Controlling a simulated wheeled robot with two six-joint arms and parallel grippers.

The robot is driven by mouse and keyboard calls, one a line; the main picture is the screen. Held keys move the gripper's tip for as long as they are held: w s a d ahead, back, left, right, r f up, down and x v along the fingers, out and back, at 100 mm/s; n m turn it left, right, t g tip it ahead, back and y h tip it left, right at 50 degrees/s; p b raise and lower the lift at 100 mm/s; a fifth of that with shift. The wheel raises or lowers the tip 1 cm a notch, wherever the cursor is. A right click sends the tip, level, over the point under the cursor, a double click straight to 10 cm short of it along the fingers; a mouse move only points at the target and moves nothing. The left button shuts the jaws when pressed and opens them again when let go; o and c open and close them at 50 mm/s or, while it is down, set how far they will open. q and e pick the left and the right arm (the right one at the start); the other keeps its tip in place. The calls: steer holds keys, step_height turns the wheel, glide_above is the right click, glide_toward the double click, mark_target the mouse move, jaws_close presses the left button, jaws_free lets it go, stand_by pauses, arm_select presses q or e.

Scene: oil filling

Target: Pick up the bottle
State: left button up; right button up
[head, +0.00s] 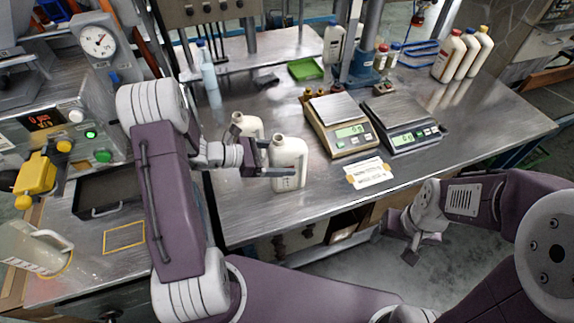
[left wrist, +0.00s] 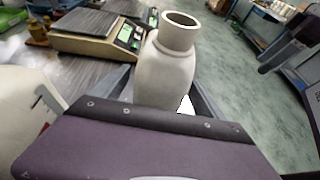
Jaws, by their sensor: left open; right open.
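Two white, open-necked bottles stand upright on the metal table in the head view: a front bottle (head: 289,158) and a rear bottle (head: 247,124). My left gripper (head: 275,163) is open at the front bottle. In the left wrist view the front bottle (left wrist: 166,68) stands between the spread fingers, its neck above them. I cannot tell whether the fingers touch it. Part of another white bottle (left wrist: 30,115) shows at the left of that view. My right gripper (head: 412,250) is open and empty, below the table's front edge.
Two scales (head: 341,124) (head: 402,125) stand right of the bottles, with a white label card (head: 369,173) in front. Several capped bottles (head: 463,55) stand at the back right. A clear jug (head: 33,248) is at far left. The table's front right is bare.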

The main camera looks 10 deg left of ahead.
arm_select(q)
steer(key=shift+x, duration=0.9)
steer(key=shift+r, duration=0.1)
steer(key=c, duration=1.4)
steer(key=shift+c, duration=0.2)
